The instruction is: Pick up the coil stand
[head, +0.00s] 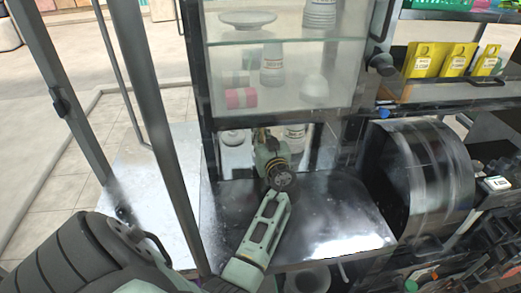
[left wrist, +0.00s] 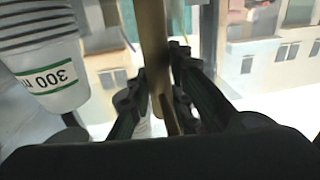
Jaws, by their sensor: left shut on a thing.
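My left arm comes in from the lower left in the head view. My left gripper (head: 263,137) is below the glass cabinet, at the back of the metal counter, with its fingers mostly hidden by the wrist. In the left wrist view, my left gripper (left wrist: 158,100) is shut on a narrow brass-coloured upright piece (left wrist: 154,45), which appears to be the coil stand. The upper part of this piece rises out of the picture, and its lower part is between the fingers. My right gripper is not in view.
A stack of white cups (left wrist: 50,75) is close on the left in the left wrist view. The glass cabinet (head: 225,75) is above the gripper, and a dark metal drum (head: 420,180) stands to the right. The metal counter (head: 335,215) is bare in front.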

